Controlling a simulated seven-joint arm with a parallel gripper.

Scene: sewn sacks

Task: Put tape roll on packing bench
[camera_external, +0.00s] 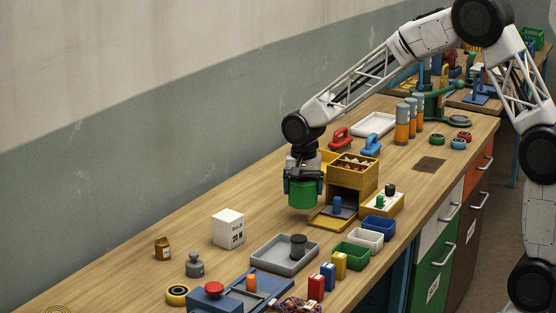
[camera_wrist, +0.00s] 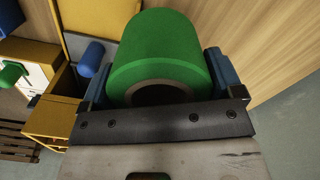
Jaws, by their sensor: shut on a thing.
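A green roll with a hollow core (camera_external: 302,197), which looks like the tape roll, is held between the jaws of my gripper (camera_external: 302,183). In the wrist view the green roll (camera_wrist: 160,52) fills the space between the two blue fingers (camera_wrist: 158,78), its dark hole partly hidden by the gripper's front plate. The wooden bench (camera_external: 125,262) runs along the wall under my gripper. The roll appears just above the bench top, left of the yellow box; I cannot tell whether its underside touches.
A yellow box unit (camera_external: 345,170) with a blue peg stands close to the right of the roll. Bare wood lies left of my gripper, towards the wall.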

